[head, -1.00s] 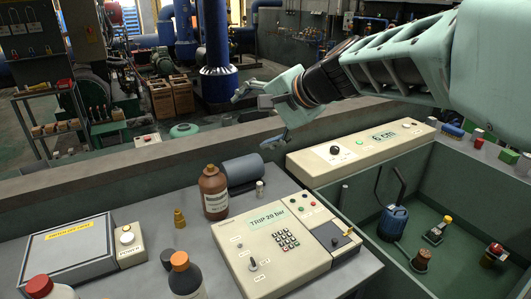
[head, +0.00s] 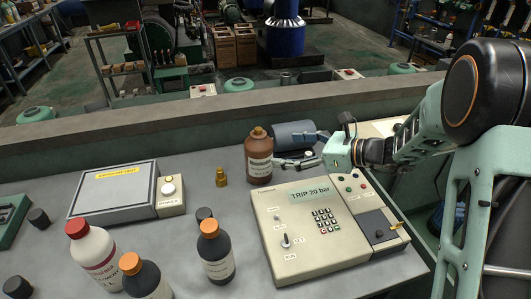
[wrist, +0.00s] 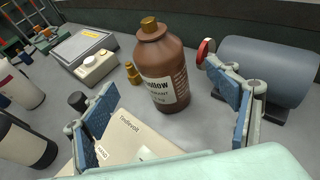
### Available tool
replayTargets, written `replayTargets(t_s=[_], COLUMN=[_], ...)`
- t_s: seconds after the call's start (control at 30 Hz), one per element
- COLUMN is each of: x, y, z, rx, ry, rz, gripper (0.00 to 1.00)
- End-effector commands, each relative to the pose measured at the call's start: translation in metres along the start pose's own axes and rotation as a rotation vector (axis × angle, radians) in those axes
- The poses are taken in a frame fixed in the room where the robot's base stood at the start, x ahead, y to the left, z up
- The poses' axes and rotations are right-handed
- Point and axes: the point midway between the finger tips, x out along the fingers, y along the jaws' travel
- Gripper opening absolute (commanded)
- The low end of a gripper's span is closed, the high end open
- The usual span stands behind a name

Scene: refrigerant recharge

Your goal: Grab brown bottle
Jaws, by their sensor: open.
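The brown bottle (head: 258,158) with a tan cap and white label stands upright on the grey bench, behind the beige TRIP 20 bar panel (head: 290,255). In the wrist view the bottle (wrist: 176,58) stands ahead, between the lines of the two fingers. My gripper (head: 297,150) is open and empty, just right of the bottle in the head view, with its fingers pointing left towards it. The gripper (wrist: 160,78) also shows in the wrist view with blue-padded fingers spread wide. I cannot tell whether a finger touches the bottle.
A grey-blue cylinder (head: 294,134) lies close behind my gripper. A small brass fitting (head: 221,177) stands left of the bottle. A white bottle with a red cap (head: 92,255) and dark bottles with orange caps (head: 216,258) stand in front. A grey case (head: 112,190) lies left.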

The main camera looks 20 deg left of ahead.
Motion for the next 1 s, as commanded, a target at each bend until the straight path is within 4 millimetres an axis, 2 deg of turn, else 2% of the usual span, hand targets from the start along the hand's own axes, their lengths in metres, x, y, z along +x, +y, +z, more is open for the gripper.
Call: replayTargets(t_s=[0.2, 0.47, 0.73, 1.0], x=[0.036, 0.058, 0.095, 0.104], y=[0.001, 0.001, 0.000, -0.001], z=[-0.001, -0.001, -0.003, -0.004], rx=[0.007, 0.005, 0.003, 0.003], ry=[-0.003, -0.003, -0.002, -0.003], rz=[0.004, 0.003, 0.003, 0.000], gripper=[0.80, 0.80, 0.80, 0.80])
